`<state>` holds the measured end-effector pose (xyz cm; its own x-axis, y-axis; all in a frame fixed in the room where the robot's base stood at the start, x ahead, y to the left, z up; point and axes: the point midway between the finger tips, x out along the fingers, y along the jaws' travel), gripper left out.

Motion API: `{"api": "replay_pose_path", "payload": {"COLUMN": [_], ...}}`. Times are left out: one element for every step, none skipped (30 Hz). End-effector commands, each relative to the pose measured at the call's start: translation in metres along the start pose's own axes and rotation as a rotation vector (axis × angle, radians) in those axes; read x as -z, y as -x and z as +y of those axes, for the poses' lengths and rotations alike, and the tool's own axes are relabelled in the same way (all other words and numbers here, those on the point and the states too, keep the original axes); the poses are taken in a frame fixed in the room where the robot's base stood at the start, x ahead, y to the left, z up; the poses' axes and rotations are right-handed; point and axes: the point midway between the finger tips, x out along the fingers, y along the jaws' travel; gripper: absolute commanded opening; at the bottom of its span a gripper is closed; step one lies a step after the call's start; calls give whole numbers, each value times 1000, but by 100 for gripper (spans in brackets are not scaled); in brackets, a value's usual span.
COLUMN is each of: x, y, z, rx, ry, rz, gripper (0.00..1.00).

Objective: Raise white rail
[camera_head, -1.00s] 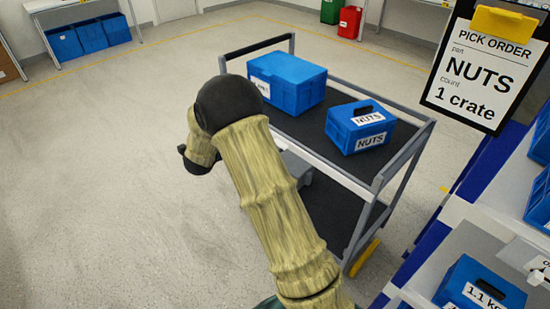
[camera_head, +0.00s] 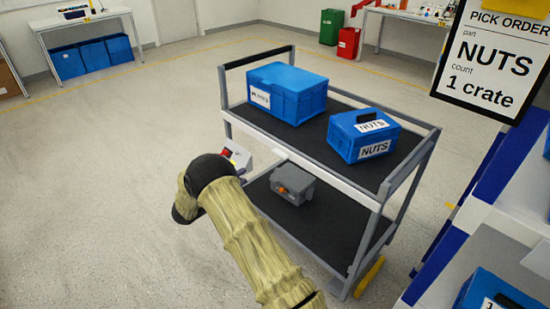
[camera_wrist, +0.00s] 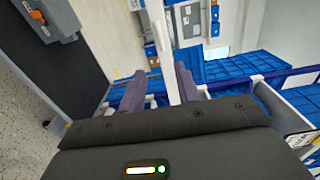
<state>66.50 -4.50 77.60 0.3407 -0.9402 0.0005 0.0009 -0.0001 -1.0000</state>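A white rail (camera_head: 310,161) runs along the near side of the cart's upper shelf in the head view. In the wrist view a white bar (camera_wrist: 163,45) runs lengthwise between my fingers; it looks like this rail, but I cannot be sure. My gripper (camera_wrist: 161,70) is open, with one dark finger on each side of the bar. I cannot tell whether either finger touches it.
A grey box with an orange knob (camera_head: 291,186) sits on the lower shelf. Two blue crates, a large one (camera_head: 286,98) and the NUTS one (camera_head: 361,140), stand on the upper shelf. A storage rack (camera_head: 470,235) is close on the right. The floor left of the cart is clear.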

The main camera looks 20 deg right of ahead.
Motion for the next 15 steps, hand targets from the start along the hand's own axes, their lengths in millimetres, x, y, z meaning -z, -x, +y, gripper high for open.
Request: {"api": "replay_pose_path", "payload": {"x": [0, 0, 1, 1, 1, 1, 1, 1, 1, 1, 1, 1, 1, 1, 1], "y": [-6, -10, -15, -20, -25, -32, -37, -42, -50, -55, -60, -67, -73, -78, -85], "z": [0, 0, 0, 0, 0, 0, 0, 0, 0, 0, 0, 0, 0, 0, 0], "rx": [0, 0, 0, 1, 1, 0, 0, 0, 1, 1, 0, 1, 1, 0, 1], "ry": [0, 0, 0, 0, 0, 0, -1, -1, -1, 0, 0, 0, 0, 0, 0], "rz": [2, 2, 3, 3, 3, 3, 3, 4, 3, 2, 2, 4, 4, 2, 2], "gripper": [33, 33, 33, 33, 33, 33, 33, 33, 33, 33, 33, 33, 33, 33, 33]}}
